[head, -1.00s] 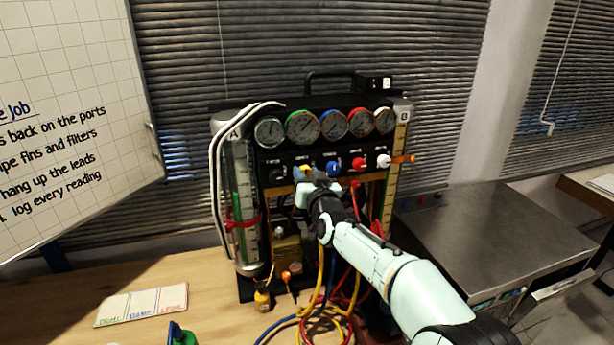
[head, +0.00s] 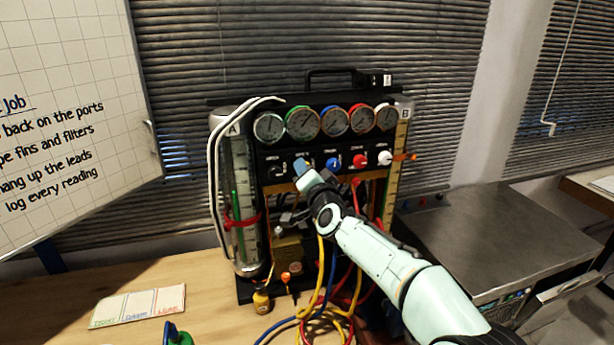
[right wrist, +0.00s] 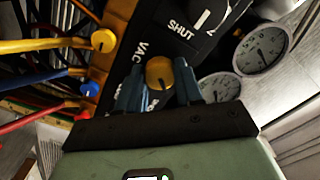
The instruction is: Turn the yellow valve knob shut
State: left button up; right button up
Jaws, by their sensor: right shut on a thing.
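The yellow valve knob (right wrist: 160,73) sits on the black panel of the gauge rig, in the row of knobs below the gauges. In the right wrist view it is between the two blue fingers of my right gripper (right wrist: 159,88), which is shut on it. In the head view my right gripper (head: 304,166) reaches the panel from the lower right, tilted, and only a sliver of the yellow knob (head: 297,162) shows. The knob's pointer direction cannot be told. Its label is partly covered by the fingers. My left gripper is not in view.
Black, blue (head: 332,164), red (head: 360,161) and white (head: 384,158) knobs share the row, under several gauges (head: 302,123). Yellow, blue and red hoses (head: 328,285) hang below. A label card (head: 138,306) lies on the wooden bench. A grey metal surface (head: 487,232) stands at right.

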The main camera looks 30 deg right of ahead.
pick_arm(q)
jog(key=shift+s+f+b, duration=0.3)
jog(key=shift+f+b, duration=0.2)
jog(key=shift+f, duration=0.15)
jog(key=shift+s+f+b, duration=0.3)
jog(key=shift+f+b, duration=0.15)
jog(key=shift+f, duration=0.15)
pick_arm(e)
jog(key=m, duration=0.9)
jog(key=shift+m, duration=0.4)
jog(key=o, duration=1)
jog(key=shift+o, duration=0.2)
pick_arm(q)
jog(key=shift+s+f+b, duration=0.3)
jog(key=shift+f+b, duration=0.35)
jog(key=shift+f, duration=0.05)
pick_arm(e)
jog(key=v, duration=1.3)
jog(key=shift+s, duration=0.25)
